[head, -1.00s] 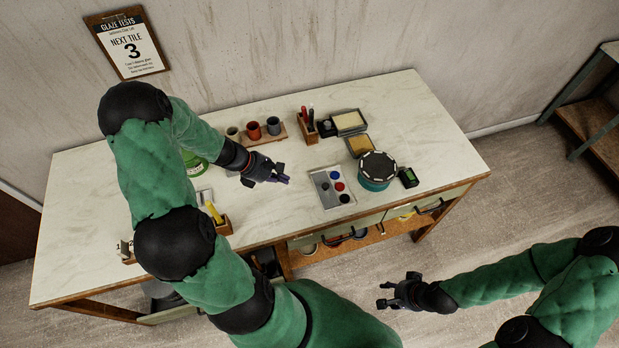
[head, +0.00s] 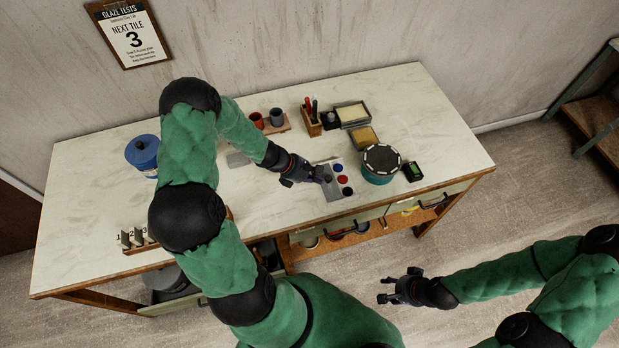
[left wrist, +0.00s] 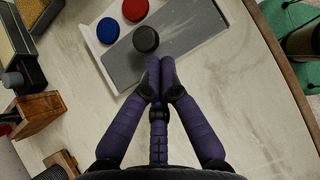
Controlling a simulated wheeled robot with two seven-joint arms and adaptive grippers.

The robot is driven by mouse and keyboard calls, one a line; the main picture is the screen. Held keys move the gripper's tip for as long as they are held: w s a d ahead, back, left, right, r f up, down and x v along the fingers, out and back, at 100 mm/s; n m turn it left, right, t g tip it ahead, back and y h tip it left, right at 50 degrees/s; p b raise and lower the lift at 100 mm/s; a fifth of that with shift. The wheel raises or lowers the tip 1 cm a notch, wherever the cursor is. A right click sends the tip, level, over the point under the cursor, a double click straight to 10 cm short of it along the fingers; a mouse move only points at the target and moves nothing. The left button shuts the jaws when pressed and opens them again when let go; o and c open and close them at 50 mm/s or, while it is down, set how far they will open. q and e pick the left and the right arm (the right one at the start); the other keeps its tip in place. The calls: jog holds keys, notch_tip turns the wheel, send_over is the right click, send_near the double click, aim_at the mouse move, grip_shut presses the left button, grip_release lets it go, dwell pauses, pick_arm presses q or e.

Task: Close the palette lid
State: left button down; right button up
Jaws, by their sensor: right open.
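The palette is a flat white tray with a grey lid (head: 332,193) over its left part, at the front middle of the table. Blue (head: 338,168), red (head: 342,180) and dark (head: 347,191) paint wells show uncovered on its right. The left wrist view shows the grey lid (left wrist: 185,45) with a round black knob (left wrist: 146,39), beside the blue (left wrist: 108,30) and red (left wrist: 135,10) wells. My left gripper (head: 323,176) has its fingers together (left wrist: 160,68), with the tips close beside the knob; contact is unclear. My right gripper (head: 386,287) is open and empty, off the table's front.
A teal tub with a dark lid (head: 382,160) and a small dark-green box (head: 413,171) stand right of the palette. Sponge trays (head: 364,137), a tool block (head: 312,124) and cups (head: 277,117) are behind. A blue pot (head: 143,152) stands at left.

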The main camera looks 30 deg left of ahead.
aim_at(332, 174)
dwell(0.3)
pick_arm(q)
jog(key=w+d+b, duration=0.1)
jog(key=w+d, duration=0.3)
jog(key=shift+w+d, duration=0.1)
jog(key=shift+w, duration=0.3)
pick_arm(e)
jog(key=shift+s+f, duration=0.1)
jog(key=shift+f, duration=0.45)
pick_arm(q)
jog(key=shift+s+a+r, duration=0.1)
jog(key=shift+s+a, duration=0.05)
jog(key=shift+a, duration=0.1)
jog(key=s+a, duration=0.1)
jog(key=s+a+r, duration=0.1)
jog(key=s+a+r+p, duration=0.1)
jog(key=shift+a, duration=0.35)
jog(key=p+v, duration=0.1)
jog(key=v, duration=0.7)
pick_arm(e)
jog(key=shift+s+a+r, duration=0.35)
jog(key=shift+r, duration=0.25)
jog(key=shift+s+a+r, duration=0.35)
jog(key=shift+r, duration=0.25)
